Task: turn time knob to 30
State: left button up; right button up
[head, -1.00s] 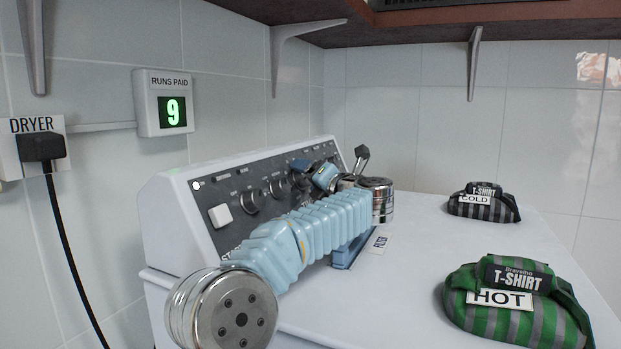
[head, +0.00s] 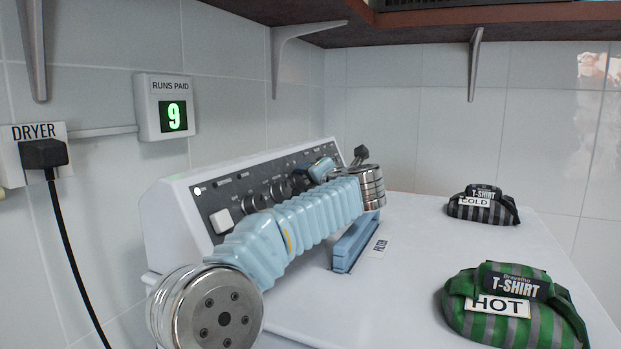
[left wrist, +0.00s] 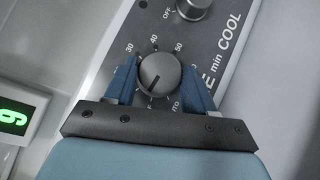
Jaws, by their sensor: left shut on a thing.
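The grey round time knob (left wrist: 159,73) shows in the left wrist view, with the marks 30, 40 and 50 printed along its upper side. A dark line on its face runs toward the lower left, away from the 30; its exact reading is unclear. My left gripper (left wrist: 158,76) has its two blue fingers on opposite sides of the knob, shut on it. In the head view my left gripper (head: 320,169) is at the far part of the dryer's control panel (head: 240,197), and it hides the knob there. My right gripper is not in view.
A second knob (left wrist: 194,6) marked OFF is close by on the panel. A white button (head: 221,221) and other knobs line the panel. A blue filter handle (head: 352,243) stands on the white top. Green HOT (head: 514,306) and grey COLD (head: 482,206) shirts lie right.

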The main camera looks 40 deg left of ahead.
pick_arm(q)
jog(key=shift+r+m+h, duration=0.15)
jog(key=shift+m+h, duration=1.05)
jog(key=shift+m, duration=0.5)
jog(key=o, duration=1)
jog(key=shift+o, duration=0.2)
jog(key=shift+s+d, duration=0.1)
jog(key=v, duration=1.3)
jog(key=shift+s+d+r+b, duration=0.15)
jog(key=shift+s+d+b, duration=0.05)
jog(key=shift+b, duration=0.15)
